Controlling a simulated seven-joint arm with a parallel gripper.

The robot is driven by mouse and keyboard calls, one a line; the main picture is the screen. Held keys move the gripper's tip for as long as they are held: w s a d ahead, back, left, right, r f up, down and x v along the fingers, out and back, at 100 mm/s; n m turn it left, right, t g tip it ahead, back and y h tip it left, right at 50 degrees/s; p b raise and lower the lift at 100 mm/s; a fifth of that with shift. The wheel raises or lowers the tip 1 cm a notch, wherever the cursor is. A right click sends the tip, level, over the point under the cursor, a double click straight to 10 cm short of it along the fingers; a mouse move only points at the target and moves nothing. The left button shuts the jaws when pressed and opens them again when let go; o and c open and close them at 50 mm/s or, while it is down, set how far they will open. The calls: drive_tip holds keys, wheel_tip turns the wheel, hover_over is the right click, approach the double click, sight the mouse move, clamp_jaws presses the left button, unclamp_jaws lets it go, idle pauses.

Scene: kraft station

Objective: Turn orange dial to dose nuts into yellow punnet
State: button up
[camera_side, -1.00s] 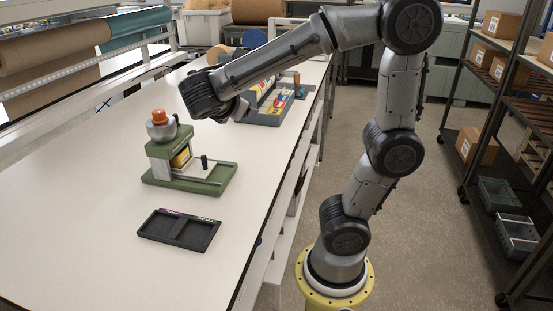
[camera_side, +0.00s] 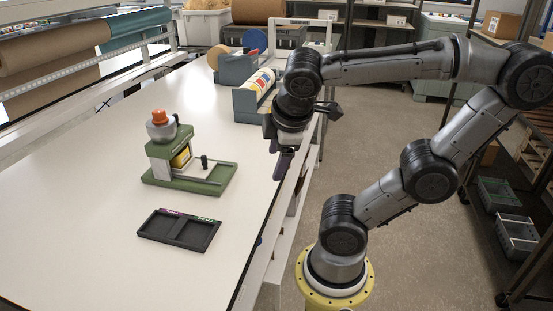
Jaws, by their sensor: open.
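The orange dial (camera_side: 159,116) sits on top of the grey hopper (camera_side: 161,131) of a green dispenser (camera_side: 172,150). The yellow punnet (camera_side: 180,159) shows under the dispenser's head, partly hidden by its frame. A small black knob (camera_side: 204,161) stands on the green base to the right. My gripper (camera_side: 283,168) points down near the table's right edge, well to the right of the dispenser. It is open, small and dark in this view, and nothing shows between its fingers. No nuts can be made out.
A black two-compartment tray (camera_side: 180,231) lies in front of the dispenser. Grey bins (camera_side: 240,68) with rolls and bottles stand at the back right of the white table (camera_side: 75,205). The table between dispenser and gripper is clear.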

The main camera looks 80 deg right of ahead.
sight(154, 111)
drive_tip(key=shift+a+f, duration=0.1)
drive_tip(key=shift+a, duration=0.2)
drive_tip(key=w+a+r+m+t+y, duration=0.1)
drive_tip(key=w+a+r+t, duration=0.25)
drive_tip(key=w, duration=0.25)
drive_tip(key=w+a+r+m+t+y, duration=0.1)
drive_tip(key=w+a+r+t+y, duration=0.1)
drive_tip(key=w+r+t, duration=0.3)
drive_tip(key=w+a+r+m+t+y, duration=0.1)
drive_tip(key=w+a+t, duration=0.2)
drive_tip(key=w, duration=0.5)
drive_tip(key=w+d+f+m+t+h, duration=0.1)
drive_tip(key=d+f+m+h, duration=0.1)
drive_tip(key=d+m+h, duration=0.75)
drive_tip(key=shift+n, duration=0.75)
drive_tip(key=w+d+f, duration=0.1)
drive_tip(key=w+d, duration=0.1)
drive_tip(key=w, duration=0.2)
drive_tip(key=w+d+f, duration=0.1)
drive_tip(key=w+d, duration=0.1)
drive_tip(key=w, duration=0.2)
drive_tip(key=w+d+f, duration=0.1)
drive_tip(key=w+d, duration=0.1)
drive_tip(key=w, duration=0.2)
drive_tip(key=shift+w+d+f, duration=0.1)
drive_tip(key=shift+w+f, duration=0.05)
drive_tip(key=shift+w, duration=0.2)
